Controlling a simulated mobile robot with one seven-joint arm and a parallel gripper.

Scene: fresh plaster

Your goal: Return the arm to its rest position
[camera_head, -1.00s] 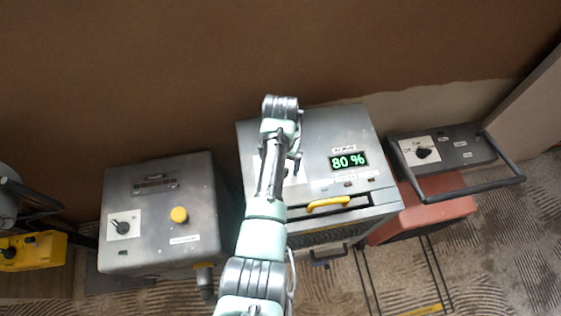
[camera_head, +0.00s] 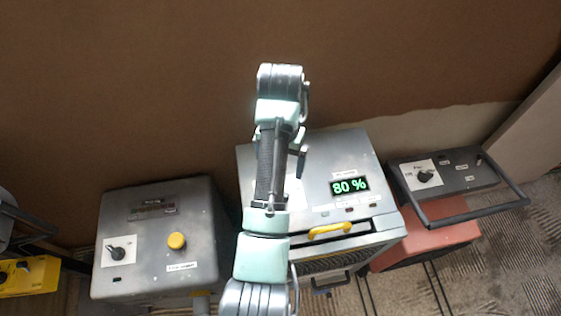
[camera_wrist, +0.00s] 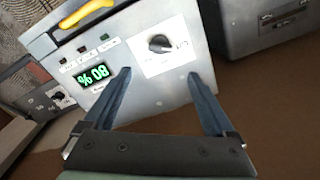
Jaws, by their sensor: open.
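My gripper shows in the wrist view (camera_wrist: 158,82) with its two blue-grey fingers spread wide and nothing between them. Beyond the fingers is the top of a grey machine (camera_wrist: 130,50) with a green 80 % display (camera_wrist: 92,87) and a black knob (camera_wrist: 160,44) on a white plate. In the head view my arm reaches up over the left part of the same machine (camera_head: 345,160) and hides its knob. The green display (camera_head: 349,186) and the yellow handle (camera_head: 329,229) stay visible. My fingers are mostly hidden there behind the arm.
A grey box (camera_head: 150,235) with a knob and a yellow button stands on the left. A red machine (camera_head: 425,241) with a black bar handle (camera_head: 470,211) stands on the right. A yellow unit (camera_head: 28,275) is at the far left. A brown wall (camera_head: 150,80) rises behind.

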